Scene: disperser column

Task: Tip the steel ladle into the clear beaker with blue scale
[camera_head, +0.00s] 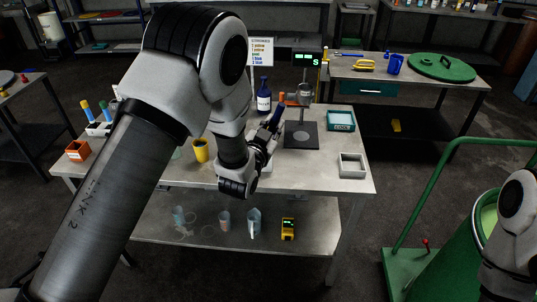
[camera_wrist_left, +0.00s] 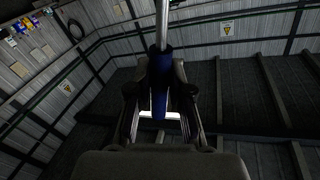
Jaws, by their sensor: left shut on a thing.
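My left gripper (camera_head: 267,138) is above the front middle of the workbench, partly behind my own wrist. It is shut on a dark blue handle (camera_head: 276,119), which also shows between the fingers in the left wrist view (camera_wrist_left: 160,75). A steel shaft (camera_wrist_left: 162,20) runs from this handle out of the top of the left wrist view; this looks like the steel ladle. A faint clear vessel (camera_head: 176,153) stands on the bench beside my left arm, mostly hidden; I cannot make out a blue scale. My right gripper is out of view.
Several jugs and a yellow device (camera_head: 288,228) sit on the lower shelf. A green cart stands right.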

